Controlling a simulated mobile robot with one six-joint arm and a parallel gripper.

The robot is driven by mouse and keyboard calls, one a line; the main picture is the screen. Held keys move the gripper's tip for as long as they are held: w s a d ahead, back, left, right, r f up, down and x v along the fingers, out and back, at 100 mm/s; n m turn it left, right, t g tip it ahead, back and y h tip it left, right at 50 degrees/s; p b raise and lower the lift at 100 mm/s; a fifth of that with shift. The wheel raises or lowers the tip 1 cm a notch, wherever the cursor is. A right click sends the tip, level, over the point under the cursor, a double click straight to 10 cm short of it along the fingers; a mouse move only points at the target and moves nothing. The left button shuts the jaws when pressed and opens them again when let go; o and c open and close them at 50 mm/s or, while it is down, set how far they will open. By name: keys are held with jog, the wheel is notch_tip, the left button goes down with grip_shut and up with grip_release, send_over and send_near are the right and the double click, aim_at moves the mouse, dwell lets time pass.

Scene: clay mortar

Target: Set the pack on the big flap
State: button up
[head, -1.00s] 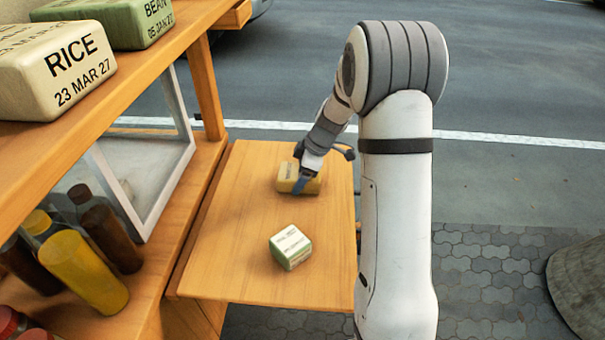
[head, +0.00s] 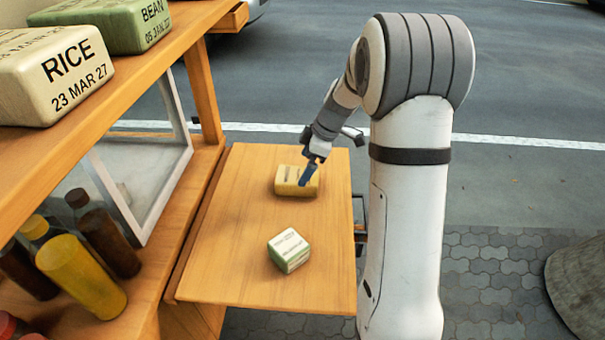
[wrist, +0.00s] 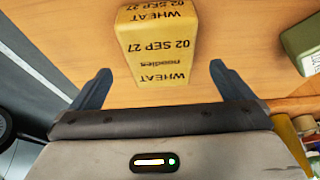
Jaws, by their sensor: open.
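A yellow pack (head: 290,181) lies on the big wooden flap (head: 225,255), toward its far end. In the wrist view the pack (wrist: 157,45) reads WHEAT, noodles, 02 SEP 27. My gripper (head: 308,170) is just above and beside the pack in the head view. In the wrist view my gripper (wrist: 155,85) is open, with one finger on each side and the near end of the pack ahead of the gap between them. Nothing is held. The pack rests on the flap apart from the fingers.
A green-and-white pack (head: 289,250) sits nearer on the flap. A shelf at left holds a RICE pack (head: 52,75) and a BEAN pack (head: 110,20). Below it are a glass-sided case (head: 140,165) and several bottles (head: 80,275). Bare flap lies left of both packs.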

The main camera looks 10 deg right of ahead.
jog(key=v, duration=0.5)
jog(key=shift+d+r, duration=0.1)
jog(key=shift+r, duration=0.2)
jog(key=s+a+r+m+h, duration=0.1)
jog(key=s+a+m+h, duration=0.1)
jog(key=s+m, duration=0.5)
jog(key=s+a+r+m+t+h, duration=0.1)
jog(key=s+m, duration=0.6)
jog(key=s, duration=1.2)
jog(key=shift+s+a+r+h, duration=0.4)
jog(key=shift+a+r+h, duration=0.1)
jog(key=shift+h, duration=0.2)
jog(key=p+v, duration=0.2)
jog(key=w+p+v, duration=0.1)
jog(key=p+v, duration=0.1)
jog(key=v, duration=0.1)
jog(key=shift+r+p, duration=0.1)
jog(key=shift+p, duration=0.3)
